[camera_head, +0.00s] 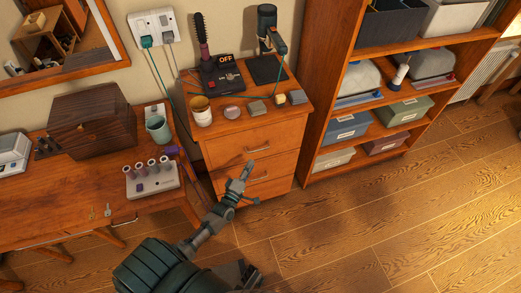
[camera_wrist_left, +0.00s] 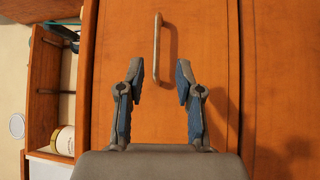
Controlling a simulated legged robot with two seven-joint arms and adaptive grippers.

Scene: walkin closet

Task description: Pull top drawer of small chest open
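The small chest (camera_head: 283,163) is orange-brown wood with stacked drawers, right of the desk in the head view. Its top drawer (camera_head: 228,151) looks closed, with a thin metal handle (camera_head: 258,149). My left gripper (camera_head: 246,172) is in front of the chest, overlapping the drawer fronts from this angle. In the left wrist view my left gripper (camera_wrist_left: 159,84) is open and empty, facing a drawer front (camera_wrist_left: 125,40). The bar handle (camera_wrist_left: 157,48) lies just beyond and between the fingertips, apart from them. My right gripper is not in view.
A shelf unit (camera_head: 309,130) with storage boxes stands right of the chest. The desk (camera_head: 70,220) is on the left. The wood floor (camera_head: 340,230) in front is clear.

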